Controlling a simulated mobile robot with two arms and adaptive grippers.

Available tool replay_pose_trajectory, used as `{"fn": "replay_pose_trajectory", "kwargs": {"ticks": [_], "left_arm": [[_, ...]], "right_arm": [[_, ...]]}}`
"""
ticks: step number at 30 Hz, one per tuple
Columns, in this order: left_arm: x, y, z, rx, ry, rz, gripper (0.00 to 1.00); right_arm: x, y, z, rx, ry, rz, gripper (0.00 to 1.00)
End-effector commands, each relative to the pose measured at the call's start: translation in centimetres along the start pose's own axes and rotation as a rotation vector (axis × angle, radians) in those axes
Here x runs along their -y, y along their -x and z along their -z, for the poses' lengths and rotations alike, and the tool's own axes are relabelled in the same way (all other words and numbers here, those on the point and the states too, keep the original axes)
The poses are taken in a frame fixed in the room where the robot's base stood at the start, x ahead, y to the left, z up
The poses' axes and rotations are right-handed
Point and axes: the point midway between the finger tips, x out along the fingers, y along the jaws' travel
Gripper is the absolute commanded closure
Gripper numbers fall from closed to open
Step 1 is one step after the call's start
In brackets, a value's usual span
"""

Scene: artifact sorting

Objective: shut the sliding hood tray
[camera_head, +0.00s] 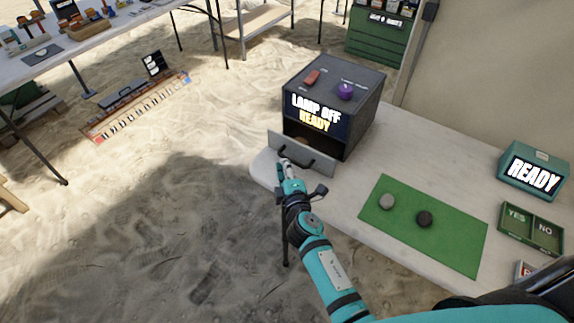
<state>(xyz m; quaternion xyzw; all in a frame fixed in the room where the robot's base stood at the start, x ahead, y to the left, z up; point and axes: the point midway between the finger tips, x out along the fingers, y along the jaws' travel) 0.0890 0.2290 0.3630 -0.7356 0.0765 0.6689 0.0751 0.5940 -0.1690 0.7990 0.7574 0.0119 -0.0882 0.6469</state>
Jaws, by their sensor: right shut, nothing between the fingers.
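The dark hood box (364,103) stands on the left end of the white table, with a lit front reading "LAMP OFF READY". Its sliding tray (318,160) sticks out at the front below the sign, with a grey front panel and a dark handle. My right gripper (285,163) is shut and empty at the tray's front panel, just left of the handle. Whether it touches the panel I cannot tell. What lies in the tray is mostly hidden by the panel. My left gripper is not in view.
A teal "READY" box (533,172) and a YES/NO tray (531,229) stand at the right. Open sand lies left of the table.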

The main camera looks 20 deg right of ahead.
Motion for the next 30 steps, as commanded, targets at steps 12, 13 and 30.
{"fn": "replay_pose_trajectory", "kwargs": {"ticks": [12, 13, 30], "left_arm": [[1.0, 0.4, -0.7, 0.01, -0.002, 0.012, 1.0], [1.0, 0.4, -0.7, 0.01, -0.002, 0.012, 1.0], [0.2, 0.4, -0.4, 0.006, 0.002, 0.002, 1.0]], "right_arm": [[-0.9, -2.1, -2.2, 0.002, 0.006, -0.003, 1.0], [-1.0, -2.5, -2.7, 0.002, 0.006, -0.002, 1.0], [-1.9, -5.3, -5.7, 0.005, 0.002, -0.004, 1.0]]}}
